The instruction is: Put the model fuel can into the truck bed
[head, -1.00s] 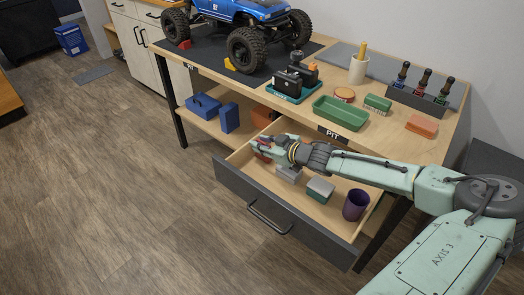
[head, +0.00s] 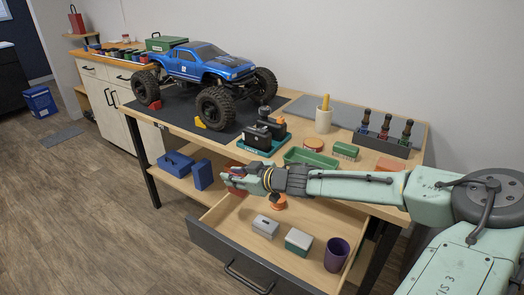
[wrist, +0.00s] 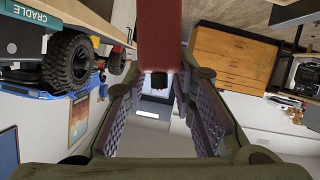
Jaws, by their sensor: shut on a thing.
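My gripper (head: 240,182) is shut on a red block-like thing, taken to be the model fuel can, above the open drawer. The wrist view shows its red body (wrist: 160,35) between the two fingers, with a dark end. In the head view it is mostly hidden by the fingers. The blue truck (head: 205,62) stands on a dark mat on the bench, up and left of my gripper, with large black tires. Its bed (head: 168,64) seems to be at the left, behind the cab; its inside is not clear.
The open drawer (head: 245,262) holds a grey box (head: 265,226), a green-and-white box (head: 298,241), a purple cup (head: 336,255) and an orange thing (head: 278,202). A black-and-teal cradle (head: 258,139), green tray (head: 308,158) and bottle rack (head: 383,143) stand on the bench (head: 290,112).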

